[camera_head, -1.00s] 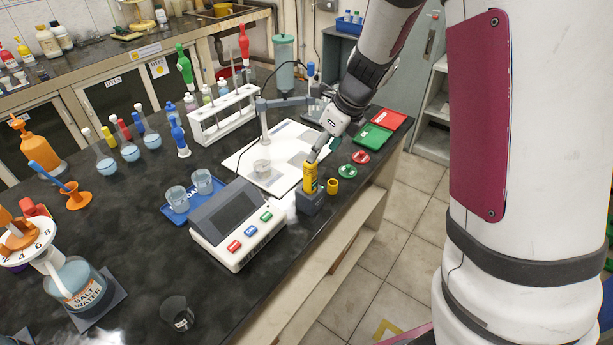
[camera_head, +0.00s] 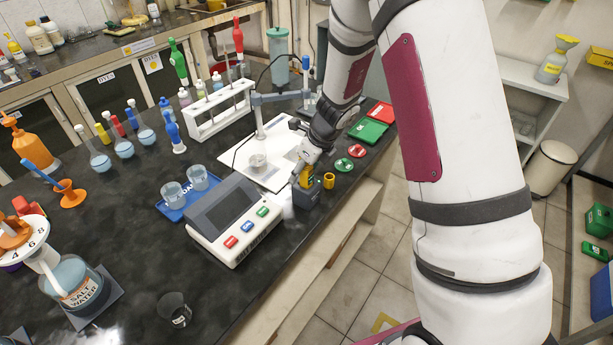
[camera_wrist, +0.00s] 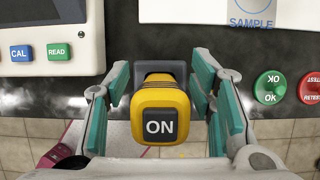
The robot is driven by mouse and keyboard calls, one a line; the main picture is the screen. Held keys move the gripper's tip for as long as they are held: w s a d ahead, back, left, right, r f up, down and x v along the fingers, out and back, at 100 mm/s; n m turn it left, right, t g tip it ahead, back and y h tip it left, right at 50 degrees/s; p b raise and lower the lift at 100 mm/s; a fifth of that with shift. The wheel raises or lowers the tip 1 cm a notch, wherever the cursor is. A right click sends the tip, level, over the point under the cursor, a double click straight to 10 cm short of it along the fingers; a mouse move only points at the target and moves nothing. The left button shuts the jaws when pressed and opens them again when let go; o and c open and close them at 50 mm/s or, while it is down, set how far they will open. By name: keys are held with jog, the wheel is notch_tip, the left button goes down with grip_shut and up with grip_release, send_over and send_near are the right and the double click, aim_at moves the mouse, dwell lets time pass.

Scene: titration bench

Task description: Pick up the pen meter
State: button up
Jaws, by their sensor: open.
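The yellow pen meter (camera_head: 306,177) stands upright in a dark grey holder (camera_head: 305,198) near the bench's front edge. In the wrist view the pen meter (camera_wrist: 160,118) is seen from above, its dark top marked ON. My gripper (camera_wrist: 163,125) is open, with a teal-padded finger on each side of the pen meter and visible gaps at both sides. In the head view my gripper (camera_head: 302,172) is at the pen meter's upper part and hides some of it.
A white console (camera_head: 236,219) with coloured buttons stands just left of the holder. A white board (camera_head: 262,166) with a small beaker is behind.

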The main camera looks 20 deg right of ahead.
jog(key=shift+f, duration=0.15)
grip_shut()
notch_tip(320, 180, up, 9)
jog(key=shift+w+f, duration=0.1)
jog(key=shift+f, duration=0.1)
jog(key=shift+r, duration=0.75)
